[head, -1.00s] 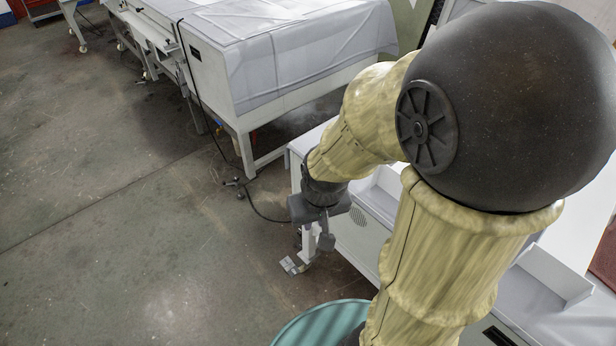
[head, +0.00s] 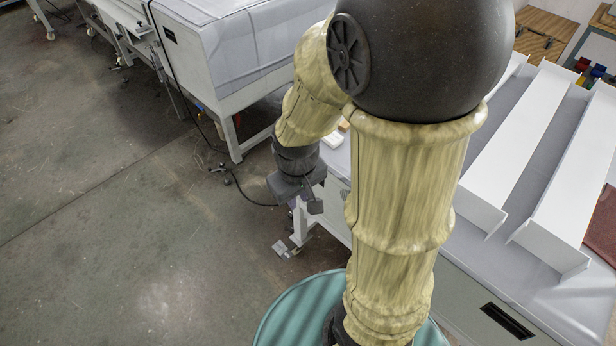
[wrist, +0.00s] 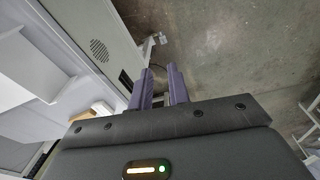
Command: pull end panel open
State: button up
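The pale end panel (wrist: 84,28) of the white machine, with a round vent (wrist: 98,50), is at the upper left in the wrist view. A dark slot (wrist: 126,82), perhaps its handle recess, lies just left of my gripper's left finger. My gripper (wrist: 160,68) has its two purplish fingers apart with an empty gap and floor behind. I cannot tell whether the left finger touches the panel. In the head view my gripper (head: 298,192) hangs beside the machine's near-left corner; my arm hides most of the end panel there.
White trays (head: 520,150) lie on the machine top at right, above a front with a black slot (head: 507,322). A covered white machine (head: 230,50) stands behind, with a cable on the floor. A levelling foot (head: 282,248) sticks out below my gripper. Floor at left is clear.

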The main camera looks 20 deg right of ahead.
jog(key=w+d+f+n+g+h+b, duration=0.1)
jog(key=w+f+n+g+h+b, duration=0.25)
jog(key=f+n, duration=0.65)
jog(key=w+d+f+n+g+h+b, duration=0.1)
jog(key=w+f+n+h+b, duration=0.25)
jog(key=f+n+h, duration=0.5)
jog(key=w+a+f+n+t+h+b, duration=0.4)
jog(key=w+f+n+t, duration=0.6)
jog(key=n, duration=0.9)
jog(key=shift+a+f+t+h, duration=0.45)
jog(key=shift+a+f+h, duration=0.15)
jog(key=shift+a+h, duration=0.4)
jog(key=shift+w+d+n, duration=0.1)
jog(key=shift+d+n, duration=0.15)
jog(key=p+x, duration=0.2)
jog(key=x, duration=1.5)
jog(key=shift+r, duration=0.25)
